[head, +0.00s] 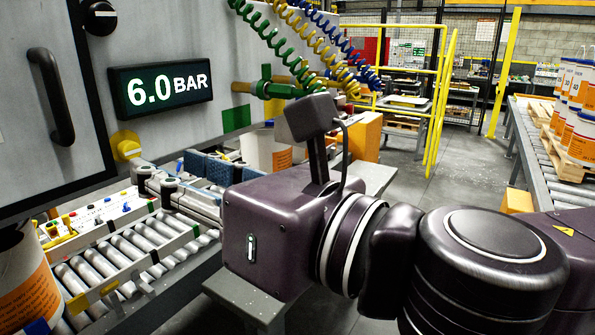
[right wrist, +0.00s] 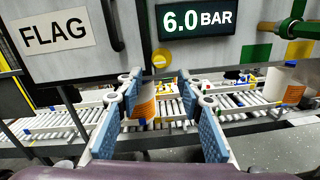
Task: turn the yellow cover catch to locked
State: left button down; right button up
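The yellow catch (head: 126,146) is a round yellow piece on the grey cabinet front, just below the pressure display. It also shows in the right wrist view (right wrist: 161,59), above and between my fingertips. Its turned position cannot be made out clearly. My right gripper (head: 157,180) has its fingers spread, with blue pads facing each other and nothing clamped between them. It also shows in the right wrist view (right wrist: 159,82). Its fingertips point toward the cabinet, appear lower than the catch and do not visibly touch it. My left gripper is not in view.
A roller conveyor (head: 118,252) runs below the cabinet. White pails with orange labels stand on it, one (head: 22,280) at left and one (head: 265,150) behind my gripper. The door handle (head: 52,97) projects at upper left. Coiled hoses (head: 305,45) hang at upper right.

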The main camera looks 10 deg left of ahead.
jog(key=w+d+m+t+b, duration=0.1)
jog(key=w+m+t+b, duration=0.15)
jog(key=w+m, duration=1)
jog(key=w+d+f+m+t+h, duration=0.1)
jog(key=w+d+f+m, duration=0.1)
jog(key=w+f, duration=0.3)
jog(key=w+d+f+m+t+h, duration=0.2)
jog(key=w+f, duration=0.4)
jog(key=w, duration=0.5)
jog(key=shift+w+d+m, duration=0.25)
jog(key=shift+d+m, duration=0.35)
jog(key=shift+m, duration=0.45)
jog(key=shift+t, duration=0.25)
